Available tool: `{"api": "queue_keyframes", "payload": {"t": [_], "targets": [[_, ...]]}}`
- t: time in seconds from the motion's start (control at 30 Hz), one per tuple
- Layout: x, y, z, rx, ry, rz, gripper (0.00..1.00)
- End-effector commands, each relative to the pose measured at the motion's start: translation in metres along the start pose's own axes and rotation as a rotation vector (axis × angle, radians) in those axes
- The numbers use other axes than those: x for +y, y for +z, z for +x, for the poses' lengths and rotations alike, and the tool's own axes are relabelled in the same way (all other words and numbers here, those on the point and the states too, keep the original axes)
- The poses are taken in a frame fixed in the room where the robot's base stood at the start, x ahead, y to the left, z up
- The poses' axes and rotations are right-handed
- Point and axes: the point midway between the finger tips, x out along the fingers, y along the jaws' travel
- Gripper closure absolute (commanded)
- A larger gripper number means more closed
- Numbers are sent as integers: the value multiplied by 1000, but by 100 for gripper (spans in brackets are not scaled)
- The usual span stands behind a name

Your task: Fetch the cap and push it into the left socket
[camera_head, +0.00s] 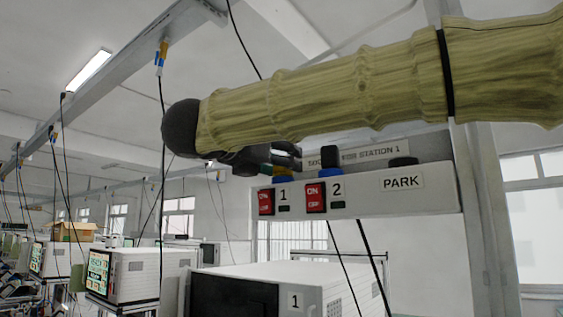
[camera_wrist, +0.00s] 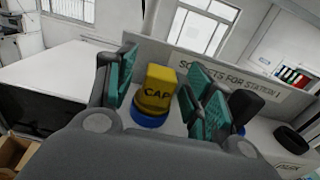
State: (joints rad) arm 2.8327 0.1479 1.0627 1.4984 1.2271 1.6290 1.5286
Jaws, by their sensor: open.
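The yellow cap (camera_wrist: 157,88), marked CAP, stands upright in the wrist view, with its lower end at the blue ring of the left socket (camera_wrist: 148,118). I cannot tell how deep it sits. My gripper (camera_wrist: 160,70) is open, with teal finger pads on both sides of the cap and a gap visible. In the head view, my gripper (camera_head: 278,158) is above the left socket, marked 1 (camera_head: 281,179), and hides the cap. The right socket, marked 2 (camera_head: 330,172), has a blue ring with a black piece (camera_head: 329,154) standing in it.
The socket shelf (camera_head: 370,200) carries red switches below the sockets and a black PARK holder (camera_head: 403,161) at its right, which looks empty. A sign board (camera_head: 375,154) stands behind. A white machine (camera_head: 290,280) is below; cables hang nearby.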

Motion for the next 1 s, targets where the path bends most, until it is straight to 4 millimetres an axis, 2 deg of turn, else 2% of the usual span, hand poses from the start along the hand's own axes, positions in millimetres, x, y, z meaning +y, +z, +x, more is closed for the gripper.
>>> {"api": "queue_keyframes", "payload": {"t": [0.4,0.6,0.8,1.0], "targets": [[0,0,-71,-2,1,-1,47],[0,0,-99,-1,0,0,47],[0,0,-112,0,0,0,47],[0,0,-113,0,0,0,47]]}}
